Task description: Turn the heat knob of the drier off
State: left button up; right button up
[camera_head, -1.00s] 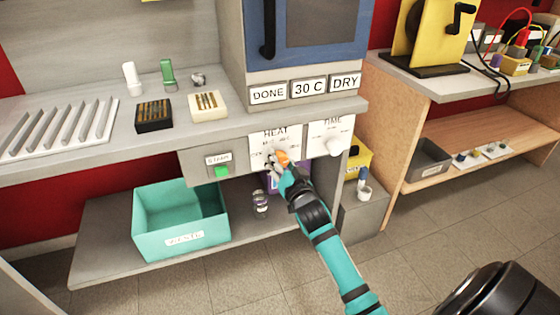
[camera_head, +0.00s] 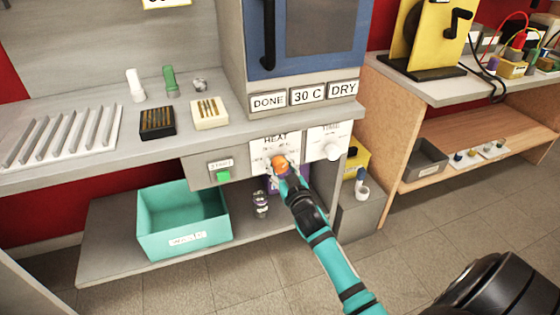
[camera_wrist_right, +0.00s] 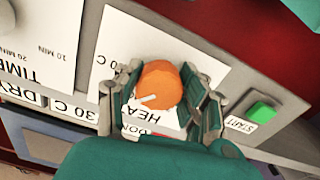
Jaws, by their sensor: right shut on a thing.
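The orange heat knob (camera_head: 279,162) sits on its white HEAT panel (camera_head: 268,143) on the front of the grey drier. My right gripper (camera_head: 281,168) is at the knob, its fingers closed around the knob's sides. In the right wrist view the gripper (camera_wrist_right: 163,98) has a finger on each side of the orange knob (camera_wrist_right: 160,85). A white pointer mark on the knob points to the lower left in that view. The fingers hide part of the dial labels. My left gripper is out of view.
The white time knob (camera_head: 333,152) is right of the heat knob, and the green start button (camera_head: 223,177) is left of it. A teal bin (camera_head: 183,222) and a small jar (camera_head: 260,204) stand on the shelf below.

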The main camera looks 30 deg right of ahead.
jog(key=n+p, duration=0.1)
jog(key=n, duration=0.4)
jog(key=shift+r+n+p, duration=0.1)
jog(key=shift+n+p, duration=0.2)
jog(key=shift+p, duration=0.05)
jog(key=n, duration=0.2)
jog(key=shift+n, duration=0.4)
jog(key=n, duration=0.2)
jog(key=shift+n+p, duration=0.3)
jog(key=shift+n, duration=0.1)
jog(key=n, duration=1)
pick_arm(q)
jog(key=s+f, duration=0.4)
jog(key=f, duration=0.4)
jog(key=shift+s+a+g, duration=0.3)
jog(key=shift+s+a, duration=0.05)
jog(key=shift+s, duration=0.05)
pick_arm(e)
jog(key=shift+n, duration=1.1)
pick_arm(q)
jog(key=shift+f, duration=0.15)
